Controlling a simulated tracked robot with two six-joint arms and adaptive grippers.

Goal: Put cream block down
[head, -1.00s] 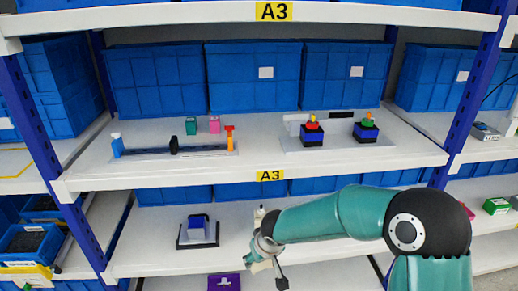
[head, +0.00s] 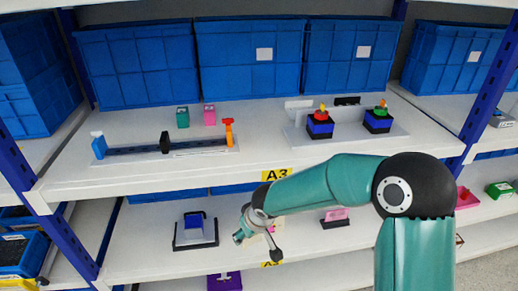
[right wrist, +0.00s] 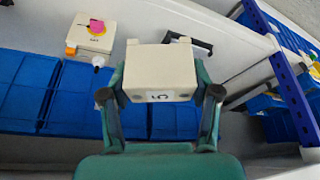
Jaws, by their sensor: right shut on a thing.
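The cream block (right wrist: 160,72) is in the right wrist view, with a small label reading like a 5 on its near face. My right gripper (right wrist: 160,94) is shut on it, with a dark finger at each side. In the head view my right gripper (head: 241,237) is over the lower shelf, right of a dark-framed stand with a blue piece (head: 195,229). I cannot make out the cream block in the head view. My left gripper is not in view.
A cream box with a pink knob (right wrist: 92,32) is on the white shelf in the right wrist view. In the head view, a pink piece on a dark base (head: 335,217) stands right of my gripper.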

